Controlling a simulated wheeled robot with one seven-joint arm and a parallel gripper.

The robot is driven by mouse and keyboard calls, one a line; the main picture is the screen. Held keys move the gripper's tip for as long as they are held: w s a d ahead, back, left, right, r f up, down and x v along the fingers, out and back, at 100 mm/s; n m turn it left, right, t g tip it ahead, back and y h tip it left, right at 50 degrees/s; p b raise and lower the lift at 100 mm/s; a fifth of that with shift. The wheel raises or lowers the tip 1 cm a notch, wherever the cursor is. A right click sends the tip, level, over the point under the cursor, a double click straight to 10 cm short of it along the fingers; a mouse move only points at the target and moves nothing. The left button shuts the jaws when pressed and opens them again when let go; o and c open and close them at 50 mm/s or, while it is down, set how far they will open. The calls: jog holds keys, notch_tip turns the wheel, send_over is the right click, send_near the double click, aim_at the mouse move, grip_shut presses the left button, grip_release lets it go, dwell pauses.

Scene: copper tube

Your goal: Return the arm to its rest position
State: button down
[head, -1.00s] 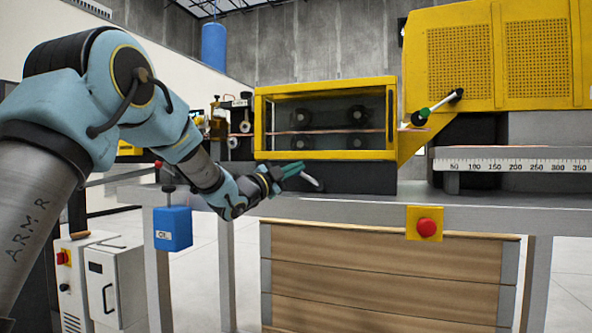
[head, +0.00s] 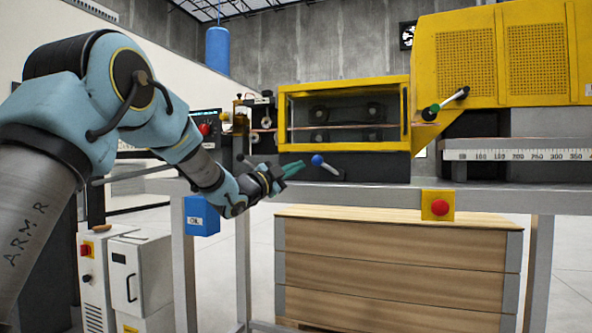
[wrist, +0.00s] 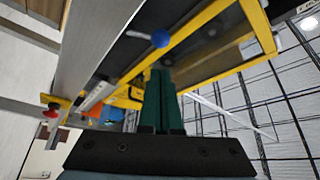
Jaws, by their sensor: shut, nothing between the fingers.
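My arm reaches in from the left in the head view, bent at the elbow. My gripper (head: 291,170) has green fingers that are shut with nothing between them. It hangs in the air in front of the machine bench, just left of a lever with a blue ball knob (head: 317,160), apart from it as far as I can tell. In the wrist view the green fingers (wrist: 161,85) lie together and the blue knob (wrist: 160,39) shows beyond their tips.
A yellow-framed window housing (head: 345,82) stands on the bench, with a copper tube (head: 350,126) running through it. A red button on a yellow box (head: 438,207) sits on the bench front. A wooden crate (head: 400,265) stands below. White cabinets (head: 140,270) stand at lower left.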

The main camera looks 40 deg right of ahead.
jog(key=shift+w, duration=0.1)
dwell(0.3)
jog(key=w+a+f+n+t+y, duration=0.45)
jog(key=w+a+f+n, duration=0.2)
jog(key=a, duration=0.35)
jog(key=w+a+f+n+t+y, duration=0.3)
jog(key=w+a+f+n+y, duration=0.3)
jog(key=a, duration=0.5)
jog(key=s+a+f+n+g+y, duration=0.1)
jog(key=s+a+f+n+y, duration=0.15)
jog(key=a+f, duration=0.4)
jog(key=s+a+f+n+g+y, duration=0.1)
jog(key=s+a+f+n+y, duration=0.15)
jog(key=a, duration=0.75)
jog(key=s+a+f+n+g+y, duration=0.25)
jog(key=a+f, duration=0.35)
jog(key=a, duration=0.3)
jog(key=s+a+f+n+g+y, duration=0.25)
jog(key=s+a, duration=0.25)
jog(key=s, duration=0.3)
jog(key=s+a+f+n+g+y, duration=0.1)
jog(key=s+a+f+n+g, duration=0.1)
jog(key=s+a+f+n, duration=0.35)
jog(key=s+r+m+p, duration=0.1)
jog(key=s+r+p, duration=0.2)
jog(key=r+p, duration=2.2)
notch_tip(320, 180, up, 2)
jog(key=shift+s+a+r+m+p, duration=0.1)
jog(key=shift+s+a+m+p, duration=0.1)
jog(key=shift+a+m+p, duration=0.1)
